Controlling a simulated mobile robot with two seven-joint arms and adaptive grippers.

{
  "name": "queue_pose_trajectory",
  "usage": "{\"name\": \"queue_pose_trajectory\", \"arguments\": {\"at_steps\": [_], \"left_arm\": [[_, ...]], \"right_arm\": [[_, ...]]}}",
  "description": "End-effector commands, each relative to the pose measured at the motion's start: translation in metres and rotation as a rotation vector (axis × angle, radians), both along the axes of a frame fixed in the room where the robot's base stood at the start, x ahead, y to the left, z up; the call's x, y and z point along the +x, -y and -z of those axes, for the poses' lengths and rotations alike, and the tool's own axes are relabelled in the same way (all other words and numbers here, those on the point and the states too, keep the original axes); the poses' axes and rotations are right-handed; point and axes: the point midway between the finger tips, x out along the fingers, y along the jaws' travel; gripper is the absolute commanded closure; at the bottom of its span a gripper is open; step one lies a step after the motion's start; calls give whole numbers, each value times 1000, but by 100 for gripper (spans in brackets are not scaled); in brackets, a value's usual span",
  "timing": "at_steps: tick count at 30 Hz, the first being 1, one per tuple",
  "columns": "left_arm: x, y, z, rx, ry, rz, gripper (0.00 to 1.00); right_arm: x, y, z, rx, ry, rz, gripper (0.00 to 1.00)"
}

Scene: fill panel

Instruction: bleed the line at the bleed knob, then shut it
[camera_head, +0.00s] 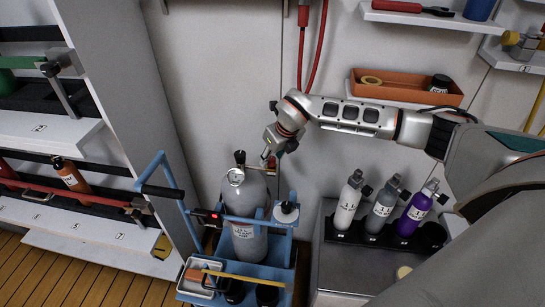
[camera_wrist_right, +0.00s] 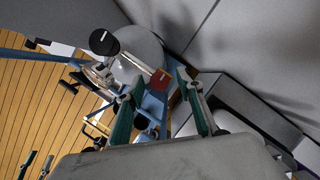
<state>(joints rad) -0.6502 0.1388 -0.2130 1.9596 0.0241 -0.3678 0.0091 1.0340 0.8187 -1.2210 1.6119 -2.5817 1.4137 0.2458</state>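A grey gas cylinder (camera_head: 243,195) stands upright in a blue cart (camera_head: 278,262), with a black-topped valve (camera_head: 239,158) and a round gauge (camera_head: 236,177). The black valve knob (camera_wrist_right: 104,41) and cylinder (camera_wrist_right: 140,52) also show in the wrist view. A small red square-faced knob (camera_wrist_right: 158,80), apparently the bleed knob, appears between the fingertips of my right gripper (camera_wrist_right: 159,82). The fingers are apart, with a gap on both sides of the knob; its depth relative to the tips is unclear. In the head view my right gripper (camera_head: 268,152) is just above right of the valve. My left gripper is out of view.
A rack (camera_head: 336,238) of several labelled bottles stands right of the cart. An orange tray (camera_head: 398,92) sits on a wall shelf above. Red hoses (camera_head: 315,58) hang behind my right arm. The cart's blue handle (camera_head: 160,185) rises at left, near the shelving.

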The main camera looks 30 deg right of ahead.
Motion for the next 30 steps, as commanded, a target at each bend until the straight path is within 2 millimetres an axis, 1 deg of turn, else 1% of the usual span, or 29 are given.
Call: {"name": "queue_pose_trajectory", "arguments": {"at_steps": [3,5,6,7,8,15,20,26,30], "left_arm": [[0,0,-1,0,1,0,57],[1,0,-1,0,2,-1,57],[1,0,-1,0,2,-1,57],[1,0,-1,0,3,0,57],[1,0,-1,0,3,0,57],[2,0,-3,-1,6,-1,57],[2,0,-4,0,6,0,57],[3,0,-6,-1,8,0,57],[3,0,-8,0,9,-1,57]], "right_arm": [[0,0,0,0,0,0,63],[0,0,0,0,0,0,79],[0,0,0,1,0,0,89],[0,0,0,1,0,0,97],[0,0,0,1,0,0,100],[0,0,-1,0,0,-7,100],[0,0,-1,1,-1,-45,100],[0,1,-1,1,1,-160,100],[1,2,-2,1,2,-277,100]]}}
